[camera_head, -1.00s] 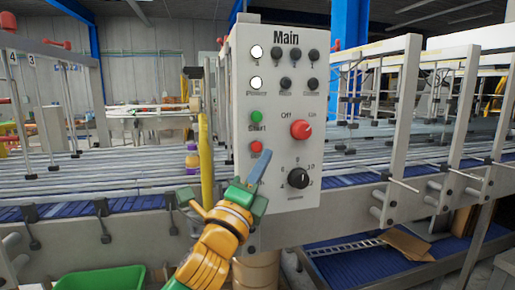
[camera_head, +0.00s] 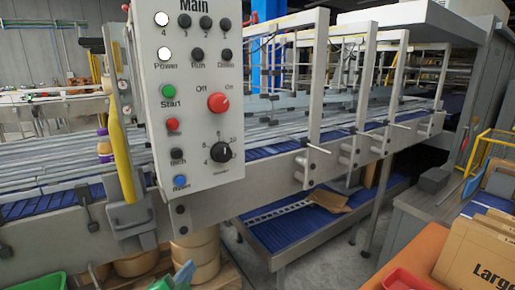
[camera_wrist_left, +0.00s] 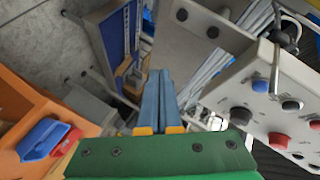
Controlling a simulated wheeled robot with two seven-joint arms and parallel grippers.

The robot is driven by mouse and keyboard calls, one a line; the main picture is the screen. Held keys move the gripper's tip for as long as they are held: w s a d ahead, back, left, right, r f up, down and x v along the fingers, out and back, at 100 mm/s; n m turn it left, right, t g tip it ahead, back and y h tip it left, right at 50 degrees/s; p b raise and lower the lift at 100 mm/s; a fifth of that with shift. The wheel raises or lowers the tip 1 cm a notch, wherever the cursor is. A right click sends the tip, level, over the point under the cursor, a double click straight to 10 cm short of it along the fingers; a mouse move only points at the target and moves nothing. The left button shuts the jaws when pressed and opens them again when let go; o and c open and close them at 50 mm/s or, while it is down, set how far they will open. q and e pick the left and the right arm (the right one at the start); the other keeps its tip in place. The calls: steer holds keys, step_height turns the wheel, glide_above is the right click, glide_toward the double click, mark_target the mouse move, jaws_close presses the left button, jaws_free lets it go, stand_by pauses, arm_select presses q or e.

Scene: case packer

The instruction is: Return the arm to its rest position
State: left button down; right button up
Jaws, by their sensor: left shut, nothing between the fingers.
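My left gripper (camera_head: 174,280) shows only in part at the bottom edge of the head view, below the control panel and apart from it. In the left wrist view its two blue fingers (camera_wrist_left: 160,103) lie together with nothing between them. The grey panel marked Main (camera_head: 197,130) stands at the left of the head view, with a red knob (camera_head: 218,102), a black dial (camera_head: 221,152) and a blue button (camera_head: 180,181). Two of its white lamps are lit. The panel also shows at the right of the left wrist view (camera_wrist_left: 262,118). My right gripper is not in view.
A conveyor with blue rollers (camera_head: 290,225) runs behind and below the panel. A green bin (camera_head: 40,282) is at the bottom left. A red bin (camera_head: 405,281) and a cardboard box marked Large (camera_head: 480,253) are at the bottom right. Open floor shows below the conveyor.

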arm_select(q)
steer(key=s+f+n+g, duration=0.5)
steer(key=s+f, duration=0.5)
steer(key=s, duration=0.2)
steer(key=s+f+n+g, duration=0.5)
steer(key=s+f, duration=0.5)
steer(key=s, duration=0.3)
step_height(320, 180, down, 16)
steer(key=s+g, duration=0.1)
steer(key=g, duration=0.1)
steer(key=s+a+f+g+b, duration=0.1)
steer(key=s+a+f, duration=0.1)
steer(key=s+f, duration=1)
steer(key=shift+s+a+f+b, duration=0.2)
steer(key=shift+s+a+b, duration=0.15)
steer(key=shift+s, duration=0.2)
